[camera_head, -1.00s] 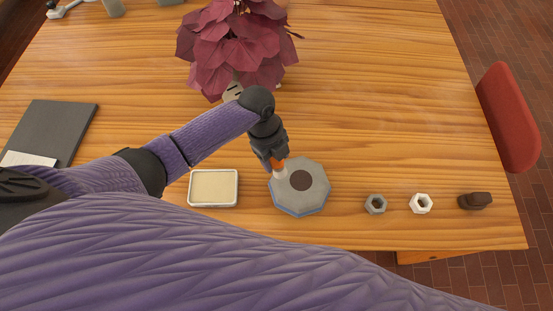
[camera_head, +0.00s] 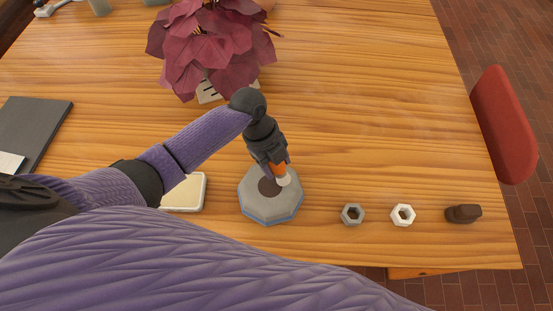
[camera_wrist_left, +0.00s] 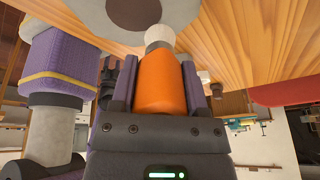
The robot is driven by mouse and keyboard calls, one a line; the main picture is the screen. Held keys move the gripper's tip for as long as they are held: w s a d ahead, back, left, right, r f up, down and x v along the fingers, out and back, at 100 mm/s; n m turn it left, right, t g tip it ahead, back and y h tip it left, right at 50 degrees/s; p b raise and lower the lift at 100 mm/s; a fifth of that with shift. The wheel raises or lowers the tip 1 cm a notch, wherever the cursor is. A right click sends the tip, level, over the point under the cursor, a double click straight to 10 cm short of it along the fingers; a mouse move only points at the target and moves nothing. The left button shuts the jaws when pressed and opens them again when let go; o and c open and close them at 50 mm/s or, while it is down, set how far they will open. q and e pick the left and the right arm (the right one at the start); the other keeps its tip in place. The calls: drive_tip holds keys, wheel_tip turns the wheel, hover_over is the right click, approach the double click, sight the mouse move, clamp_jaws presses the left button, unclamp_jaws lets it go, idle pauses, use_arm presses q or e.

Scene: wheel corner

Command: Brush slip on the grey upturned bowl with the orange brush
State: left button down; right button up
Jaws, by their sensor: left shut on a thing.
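The grey upturned bowl (camera_head: 256,205) is eight-sided with a blue lower edge and a darker round patch on top. It stands on the wooden table near its front edge. My left gripper (camera_head: 273,158) is shut on the orange brush (camera_head: 279,168) just above the bowl. The pale brush tip (camera_head: 284,180) is over the upper right of the top, beside the dark patch and partly covering it; I cannot tell if it touches. In the left wrist view the orange handle (camera_wrist_left: 163,85) sits between the fingers, with the bowl (camera_wrist_left: 88,10) beyond.
A cream tray (camera_head: 187,193) lies left of the bowl, partly hidden by my arm. A grey nut (camera_head: 352,222), a white nut (camera_head: 395,222) and a dark brown object (camera_head: 463,214) stand to the right. A red-leaved plant (camera_head: 210,45) stands behind my left gripper.

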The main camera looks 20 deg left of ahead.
drive_tip(key=shift+d, duration=0.3)
use_arm(q)
drive_tip(key=shift+f+b, duration=0.5)
drive_tip(key=shift+f, duration=0.2)
use_arm(e)
drive_tip(key=shift+a+f, duration=0.1)
drive_tip(key=shift+f, duration=0.4)
